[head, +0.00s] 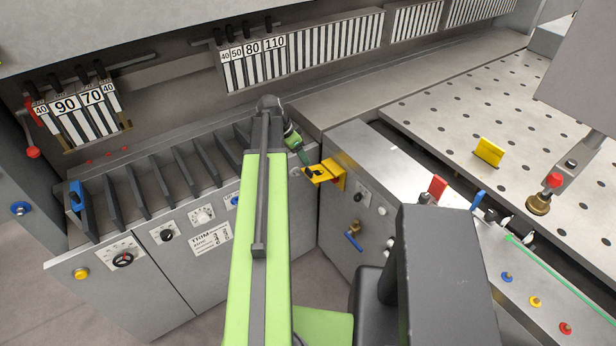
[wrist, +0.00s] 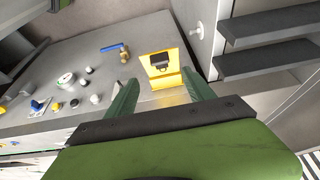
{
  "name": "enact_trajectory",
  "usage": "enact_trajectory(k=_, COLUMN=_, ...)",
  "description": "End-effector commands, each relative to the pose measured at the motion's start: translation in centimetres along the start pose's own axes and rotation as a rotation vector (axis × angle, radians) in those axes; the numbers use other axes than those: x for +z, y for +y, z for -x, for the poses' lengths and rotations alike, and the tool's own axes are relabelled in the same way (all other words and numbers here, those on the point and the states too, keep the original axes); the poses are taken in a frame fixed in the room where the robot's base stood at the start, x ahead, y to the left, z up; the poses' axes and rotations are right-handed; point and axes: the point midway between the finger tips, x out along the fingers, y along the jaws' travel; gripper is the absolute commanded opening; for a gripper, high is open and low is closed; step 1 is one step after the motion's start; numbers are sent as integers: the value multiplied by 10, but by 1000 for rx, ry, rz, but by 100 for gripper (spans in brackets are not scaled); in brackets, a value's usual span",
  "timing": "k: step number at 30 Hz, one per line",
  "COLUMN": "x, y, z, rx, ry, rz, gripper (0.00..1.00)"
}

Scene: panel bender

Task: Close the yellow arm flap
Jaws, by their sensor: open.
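A yellow flap (head: 325,173) with a black piece on it is at the corner of the grey front cabinet in the head view. In the wrist view the yellow flap (wrist: 174,80) shows a plate with the black piece and a second, folded part; it appears folded out. My gripper (head: 303,160) is close to the flap's upper left in the head view. In the wrist view my gripper (wrist: 163,95) is open, its two green fingers on either side of the flap's near part, with nothing held. I cannot tell whether a finger touches the flap.
A blue-handled brass valve (head: 354,236) and round knobs (head: 382,211) are on the cabinet below the flap. A red tab (head: 437,187) and another yellow tab (head: 488,151) stand to the right. Dark slotted racks (head: 157,180) lie left of my arm.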

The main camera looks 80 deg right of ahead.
Motion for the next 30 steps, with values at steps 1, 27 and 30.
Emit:
enact_trajectory(k=1, x=4, y=0, z=-22, rx=0, ry=0, rz=-1, gripper=62)
enact_trajectory(k=27, x=0, y=0, z=-102, rx=1, ry=-1, rz=0, gripper=45)
enact_trajectory(k=30, x=0, y=1, z=-102, rx=1, ry=-1, rz=0, gripper=32)
